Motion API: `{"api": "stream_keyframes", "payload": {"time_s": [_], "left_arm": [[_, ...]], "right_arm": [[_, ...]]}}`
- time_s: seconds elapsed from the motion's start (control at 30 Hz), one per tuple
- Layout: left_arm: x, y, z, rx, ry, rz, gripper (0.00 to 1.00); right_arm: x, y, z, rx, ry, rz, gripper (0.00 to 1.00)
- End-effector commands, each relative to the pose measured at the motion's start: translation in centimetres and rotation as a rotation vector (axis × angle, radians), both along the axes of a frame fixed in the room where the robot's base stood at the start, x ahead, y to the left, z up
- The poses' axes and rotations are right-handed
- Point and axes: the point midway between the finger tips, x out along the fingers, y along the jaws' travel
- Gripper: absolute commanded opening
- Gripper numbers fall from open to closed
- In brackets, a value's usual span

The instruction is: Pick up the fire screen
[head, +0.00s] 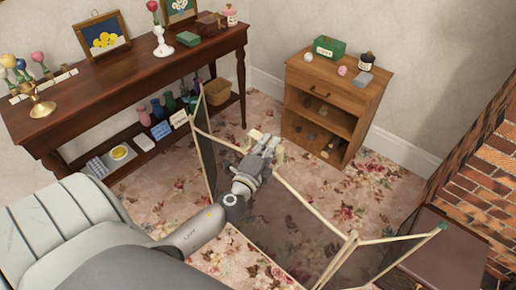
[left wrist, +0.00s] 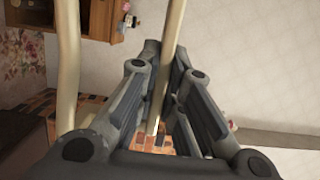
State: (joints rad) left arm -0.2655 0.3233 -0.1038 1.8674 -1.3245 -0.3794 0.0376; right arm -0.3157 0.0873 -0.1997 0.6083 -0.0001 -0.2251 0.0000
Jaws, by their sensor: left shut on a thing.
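The fire screen (head: 300,228) has cream rails and dark see-through mesh panels. It stands folded at angles over the floral carpet in the middle of the head view. I cannot tell whether its feet touch the carpet. The gripper hides part of the top rail. My right gripper is not in view.
A dark wood console table (head: 125,70) with candlesticks and pictures stands at the back left. A small wooden cabinet (head: 333,95) stands behind the screen. A brick fireplace (head: 482,175) and a dark hearth box (head: 445,250) are at the right. Carpet is clear before the cabinet.

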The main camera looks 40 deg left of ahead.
Motion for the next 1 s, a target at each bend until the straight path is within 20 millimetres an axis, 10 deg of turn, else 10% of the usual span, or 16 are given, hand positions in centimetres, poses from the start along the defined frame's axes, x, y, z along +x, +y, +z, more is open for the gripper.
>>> {"api": "stream_keyframes", "payload": {"time_s": [0.67,1.0], "left_arm": [[0.1,0.1,0.9,0.005,-0.008,0.002,0.00],[0.1,0.1,6.0,0.005,-0.013,0.000,0.00]], "right_arm": [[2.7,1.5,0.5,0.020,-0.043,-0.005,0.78],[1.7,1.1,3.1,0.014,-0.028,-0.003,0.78]]}}
